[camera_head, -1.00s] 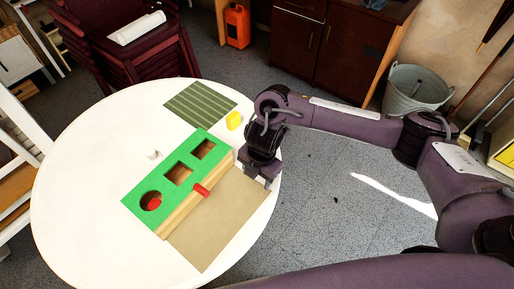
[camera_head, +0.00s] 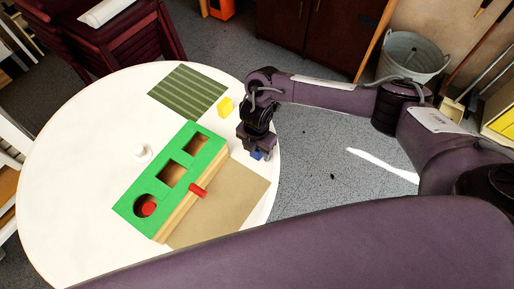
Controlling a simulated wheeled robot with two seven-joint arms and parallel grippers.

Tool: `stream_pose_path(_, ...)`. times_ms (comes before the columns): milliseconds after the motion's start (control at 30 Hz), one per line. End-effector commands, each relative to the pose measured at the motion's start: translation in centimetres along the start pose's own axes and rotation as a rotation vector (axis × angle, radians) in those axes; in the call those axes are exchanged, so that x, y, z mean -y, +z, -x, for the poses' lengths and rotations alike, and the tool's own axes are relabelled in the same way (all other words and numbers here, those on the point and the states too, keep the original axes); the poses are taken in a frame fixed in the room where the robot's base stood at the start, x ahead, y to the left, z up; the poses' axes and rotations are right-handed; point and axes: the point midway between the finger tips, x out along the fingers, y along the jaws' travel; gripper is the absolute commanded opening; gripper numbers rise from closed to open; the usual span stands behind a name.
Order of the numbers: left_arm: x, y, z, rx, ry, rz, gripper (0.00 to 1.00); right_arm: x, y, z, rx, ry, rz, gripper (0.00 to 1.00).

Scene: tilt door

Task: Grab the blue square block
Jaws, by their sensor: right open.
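The blue block (camera_head: 256,154) is small in the picture and lies near the right edge of the white round table. My right gripper (camera_head: 256,150) comes down over it from above, with its fingers open around or just beside it. The gripper partly hides the block, so I cannot tell whether the fingers touch it. My left gripper is not in view.
A yellow block (camera_head: 226,106), striped mat (camera_head: 188,90) and brown mat (camera_head: 232,199) lie nearby. My purple link fills the bottom right.

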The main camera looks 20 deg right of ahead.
Motion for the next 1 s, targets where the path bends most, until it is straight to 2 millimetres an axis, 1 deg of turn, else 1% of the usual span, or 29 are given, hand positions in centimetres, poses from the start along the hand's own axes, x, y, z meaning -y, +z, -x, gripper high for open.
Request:
stream_pose_path(100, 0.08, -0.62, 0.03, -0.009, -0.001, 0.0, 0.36, -0.02, -0.01, -0.38, 0.0, 0.001, -0.001, 0.58)
stream_pose_path(267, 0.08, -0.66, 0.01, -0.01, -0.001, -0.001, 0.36, -0.03, -0.01, -0.36, 0.0, 0.001, 0.0, 0.58)
stream_pose_path(633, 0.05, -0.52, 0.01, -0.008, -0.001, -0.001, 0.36, -0.02, 0.0, -0.33, 0.0, 0.001, 0.0, 0.1)
stream_pose_path(867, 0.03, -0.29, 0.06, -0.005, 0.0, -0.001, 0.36, -0.04, 0.02, -0.24, 0.001, 0.001, 0.0, 0.1)
stream_pose_path(1000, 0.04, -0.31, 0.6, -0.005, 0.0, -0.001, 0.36, -0.05, 0.2, 0.4, 0.001, 0.002, -0.001, 0.1)
